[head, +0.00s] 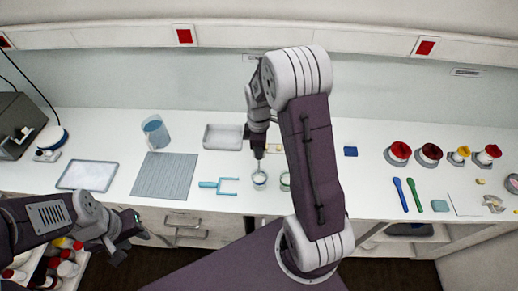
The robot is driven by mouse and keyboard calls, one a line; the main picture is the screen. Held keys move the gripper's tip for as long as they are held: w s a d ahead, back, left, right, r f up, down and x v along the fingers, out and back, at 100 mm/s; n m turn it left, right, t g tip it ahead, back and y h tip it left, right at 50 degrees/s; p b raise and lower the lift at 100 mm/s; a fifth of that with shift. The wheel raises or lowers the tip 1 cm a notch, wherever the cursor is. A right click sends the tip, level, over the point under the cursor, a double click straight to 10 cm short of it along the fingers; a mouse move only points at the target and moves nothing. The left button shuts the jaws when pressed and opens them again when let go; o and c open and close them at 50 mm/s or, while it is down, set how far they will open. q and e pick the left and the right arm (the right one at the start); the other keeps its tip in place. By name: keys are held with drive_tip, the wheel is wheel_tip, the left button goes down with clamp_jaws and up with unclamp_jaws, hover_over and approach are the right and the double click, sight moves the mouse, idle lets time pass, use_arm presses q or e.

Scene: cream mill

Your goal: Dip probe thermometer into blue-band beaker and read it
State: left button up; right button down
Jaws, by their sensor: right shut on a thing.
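My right gripper (258,152) points down above the middle of the counter, shut on a slim dark thing that looks like the probe thermometer. Its thin stem runs down to a small clear beaker (260,181) with a bluish band. The stem's tip seems to be at or inside the beaker's mouth; how deep is too small to tell. A second small beaker (285,182) with a greenish band stands just to the right, partly hidden by my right arm. My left gripper (131,238) is at the lower left, in front of the counter, apparently open and empty. No readout is legible.
A light-blue forked holder (219,185) lies just left of the beakers. A grey ribbed mat (165,176), a blue jug (155,132) and a white tray (223,137) are further left. Red-lidded jars (398,151), a blue spoon (400,194) and a green spoon (413,195) are at right.

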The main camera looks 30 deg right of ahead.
sight(259, 165)
drive_tip(key=f+b, duration=0.1)
drive_tip(key=f, duration=0.1)
drive_tip(key=f+b, duration=0.1)
drive_tip(key=f, duration=0.1)
drive_tip(key=shift+w+d+f+b, duration=0.1)
drive_tip(key=shift+d+b, duration=0.15)
drive_tip(key=shift+b, duration=0.05)
wheel_tip(259, 165, down, 3)
drive_tip(key=shift+a+f+b, duration=0.1)
drive_tip(key=shift+a+b, duration=0.05)
drive_tip(key=shift+b, duration=1)
drive_tip(key=shift+f+b, duration=0.8)
drive_tip(key=shift+f, duration=0.35)
drive_tip(key=shift+f, duration=0.1)
drive_tip(key=shift+p, duration=0.3)
